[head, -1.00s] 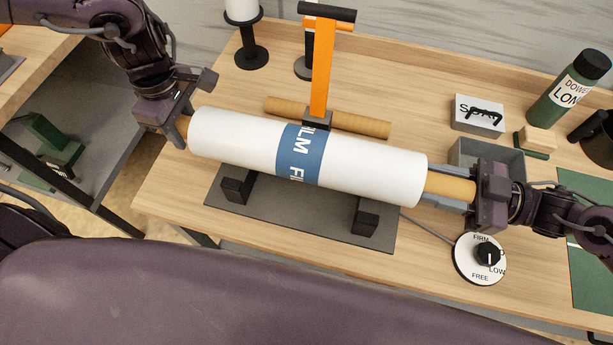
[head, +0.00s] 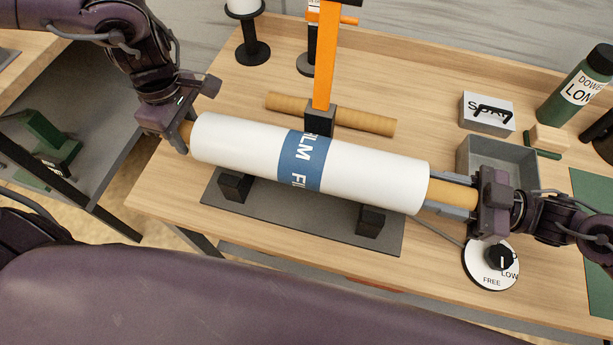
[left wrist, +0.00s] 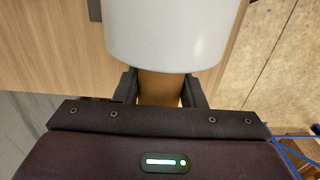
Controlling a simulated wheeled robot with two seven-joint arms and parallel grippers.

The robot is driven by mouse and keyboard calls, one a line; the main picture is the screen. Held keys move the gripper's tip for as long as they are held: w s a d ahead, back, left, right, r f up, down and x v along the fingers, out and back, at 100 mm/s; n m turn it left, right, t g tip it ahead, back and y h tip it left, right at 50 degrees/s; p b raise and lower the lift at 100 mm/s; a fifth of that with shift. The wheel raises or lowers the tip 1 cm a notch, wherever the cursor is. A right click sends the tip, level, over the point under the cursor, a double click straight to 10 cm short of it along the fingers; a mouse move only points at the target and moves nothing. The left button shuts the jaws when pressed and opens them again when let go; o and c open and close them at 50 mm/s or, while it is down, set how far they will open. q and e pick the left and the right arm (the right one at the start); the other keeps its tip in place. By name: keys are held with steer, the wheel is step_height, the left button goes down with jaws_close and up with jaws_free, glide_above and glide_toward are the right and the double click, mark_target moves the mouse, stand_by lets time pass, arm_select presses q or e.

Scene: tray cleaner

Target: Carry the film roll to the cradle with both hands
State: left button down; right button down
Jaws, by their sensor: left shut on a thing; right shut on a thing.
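The film roll (head: 375,178) is white with a blue "FILM" band and a brown core showing at each end. It is held level above the cradle, a dark grey base plate (head: 300,222) with two black blocks (head: 370,220). My left gripper (head: 184,134) is shut on the core's left end, and the left wrist view shows the core (left wrist: 160,88) between its fingers. My right gripper (head: 450,193) is shut on the core's right end. The roll hides part of the cradle, so any contact between them cannot be told.
An orange lever arm (head: 326,60) stands behind the roll, with a brown tube (head: 372,122) lying at its foot. A grey bin (head: 500,160), a dial (head: 492,264) and a green bottle (head: 575,90) are at the right. Black spool stands (head: 252,48) are at the back.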

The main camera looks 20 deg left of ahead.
arm_select(q)
steer(key=shift+f+b, duration=0.4)
steer(key=shift+f, duration=0.1)
arm_select(e)
steer(key=shift+f, duration=0.5)
arm_select(q)
steer(key=c, duration=1.3)
jaws_free()
steer(key=shift+f, duration=0.15)
steer(key=shift+c, duration=0.2)
arm_select(e)
steer(key=c, duration=1.3)
jaws_free()
steer(key=shift+f, duration=0.2)
arm_select(q)
steer(key=o, duration=0.4)
arm_select(e)
steer(key=o, duration=0.4)
steer(key=shift+r, duration=0.1)
arm_select(q)
steer(key=shift+s, duration=0.1)
step_height(320, 180, up, 12)
steer(key=shift+r, duration=0.1)
arm_select(e)
steer(key=shift+d, duration=0.1)
steer(key=d, duration=1.2)
steer(key=shift+s, duration=0.15)
